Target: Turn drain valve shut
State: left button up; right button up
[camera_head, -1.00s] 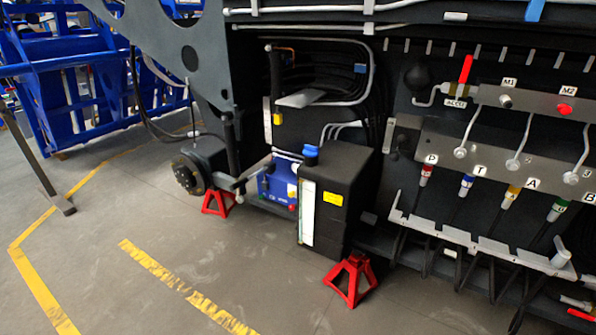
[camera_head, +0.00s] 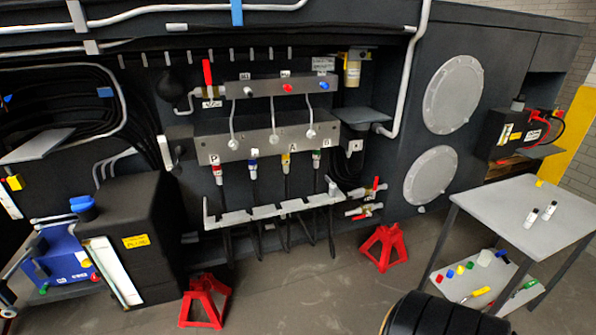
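Two small valves with red handles sit low on the chassis, right of the hose rack: an upper valve (camera_head: 368,190) and a lower valve (camera_head: 364,210). The upper one's red lever appears to stand upright; the lower one's lever looks more level, but both are small. Another valve with an upright red lever (camera_head: 208,73) is at the upper left of the manifold, above a label ending in what looks like "ACCU". I cannot read a drain label on any of them. Neither of my grippers is in view.
Red jack stands (camera_head: 384,246) and (camera_head: 206,300) stand on the floor below the chassis. A grey table (camera_head: 500,215) with bottles and a lower shelf of small parts is at the right. A black tyre (camera_head: 440,315) is at the bottom. A black tank (camera_head: 145,225) juts out at left.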

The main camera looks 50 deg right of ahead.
aim_at(363, 216)
jog(key=l+z, duration=0.15)
jog(key=z, duration=0.35)
jog(key=i+l+z, duration=0.1)
jog(key=z, duration=0.35)
jog(key=i+l+z, duration=0.1)
jog(key=z, duration=0.4)
jog(key=i+l+z, duration=0.35)
jog(key=i, duration=0.4)
jog(key=i+l+z, duration=0.2)
jog(key=i+l, duration=0.05)
jog(key=i, duration=0.1)
